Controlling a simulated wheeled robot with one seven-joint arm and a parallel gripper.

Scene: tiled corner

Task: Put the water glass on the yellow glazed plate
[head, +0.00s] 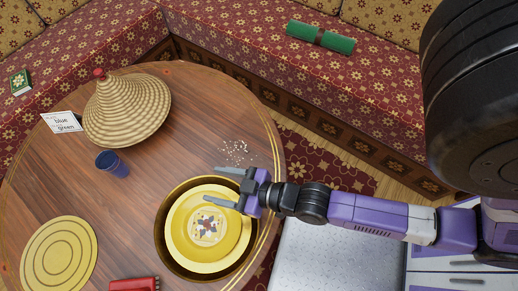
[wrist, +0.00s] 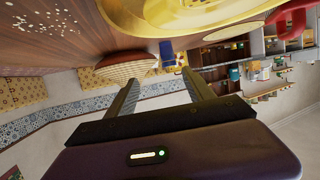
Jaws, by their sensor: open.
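A blue glass (head: 112,164), which appears to be the water glass, stands upright on the wooden table, left of centre. It also shows small in the wrist view (wrist: 167,52), beyond and between my fingers. The yellow glazed plate (head: 181,232), with a floral centre, sits in a dark round tray with a gold rim (head: 163,252) near the table's front right. It fills the top of the wrist view (wrist: 190,16). My gripper (head: 210,183) is open and empty at the plate's upper right side, its fingers pointing left toward the glass. The fingers also show in the wrist view (wrist: 160,78).
A woven conical lid (head: 125,110) stands behind the glass, beside a word card (head: 62,122). White crumbs (head: 235,152) lie behind my gripper. A round yellow mat (head: 58,256) and red object (head: 134,284) lie in front. Table between glass and tray is clear.

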